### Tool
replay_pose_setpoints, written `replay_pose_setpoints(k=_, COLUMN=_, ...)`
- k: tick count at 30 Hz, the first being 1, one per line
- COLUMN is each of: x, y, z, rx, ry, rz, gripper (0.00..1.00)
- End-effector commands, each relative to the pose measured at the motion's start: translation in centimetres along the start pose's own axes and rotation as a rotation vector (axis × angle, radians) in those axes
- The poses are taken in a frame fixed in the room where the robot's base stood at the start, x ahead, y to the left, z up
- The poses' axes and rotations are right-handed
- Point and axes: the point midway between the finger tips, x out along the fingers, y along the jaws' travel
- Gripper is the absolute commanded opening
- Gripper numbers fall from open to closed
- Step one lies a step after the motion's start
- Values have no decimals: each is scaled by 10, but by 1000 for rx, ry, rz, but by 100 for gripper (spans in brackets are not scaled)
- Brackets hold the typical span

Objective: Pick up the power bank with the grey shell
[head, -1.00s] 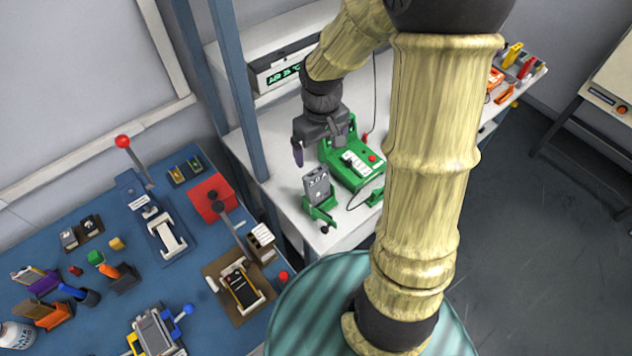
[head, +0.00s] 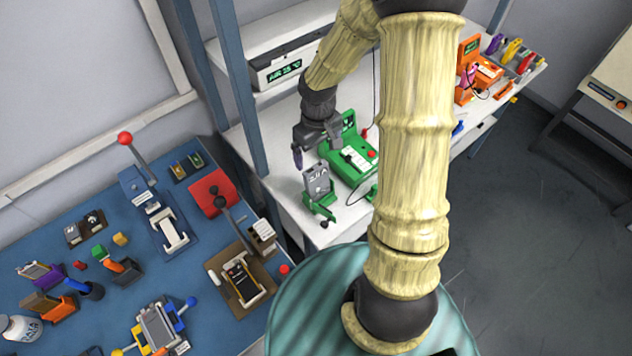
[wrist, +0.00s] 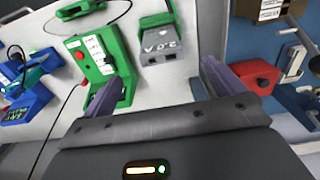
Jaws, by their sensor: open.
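The power bank with the grey shell (head: 317,182) stands in a green stand (head: 319,207) near the front edge of the white bench. Its face carries light lettering. In the wrist view the grey power bank (wrist: 158,42) lies ahead of my gripper, between the lines of the two fingers, with its ported end facing me. My gripper (head: 306,155) is above and just behind the power bank in the head view. In the wrist view my gripper (wrist: 162,86) has its purple fingers spread wide with nothing between them. It is apart from the power bank.
A green device (head: 351,158) with a red button stands close beside the stand. A grey display box (head: 288,67) is at the back. A blue workbench (head: 105,205) with lever presses is at left. An orange device (head: 478,75) stands farther right.

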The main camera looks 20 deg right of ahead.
Motion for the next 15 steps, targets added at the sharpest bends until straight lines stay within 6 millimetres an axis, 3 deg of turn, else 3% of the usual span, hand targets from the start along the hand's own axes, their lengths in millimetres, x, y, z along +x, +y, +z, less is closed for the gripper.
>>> replay_pose_setpoints(k=9, x=53, y=0, z=0, rx=0, ry=-2, rz=-1, gripper=95)
replay_pose_setpoints(k=15, x=61, y=0, z=0, rx=1, ry=2, rz=0, gripper=95)
